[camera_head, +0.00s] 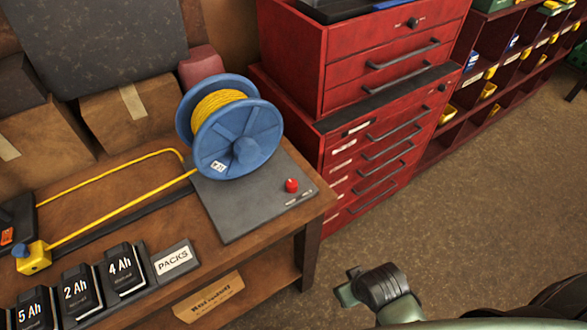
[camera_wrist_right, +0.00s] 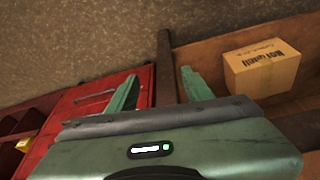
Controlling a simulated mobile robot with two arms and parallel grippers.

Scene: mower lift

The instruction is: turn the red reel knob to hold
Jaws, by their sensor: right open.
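The red reel knob (camera_head: 291,185) sits on the right part of a grey base plate (camera_head: 240,212), with small labels in front of it, too small to read. A blue reel (camera_head: 248,125) wound with yellow cord (camera_head: 212,104) stands on the same plate behind the knob. My right gripper (camera_wrist_right: 160,85) is open and empty; its two green fingers are apart in the right wrist view. In the head view it shows low, right of the bench, well apart from the knob. The knob is not visible in the right wrist view. My left gripper is in neither view.
Battery packs (camera_head: 124,272) stand at the front left of the wooden bench (camera_head: 215,258). Yellow cord runs left to a yellow block (camera_head: 33,260). A cardboard box (camera_head: 208,297) lies on the lower shelf. Red drawer cabinets (camera_head: 372,150) stand behind; open floor lies right.

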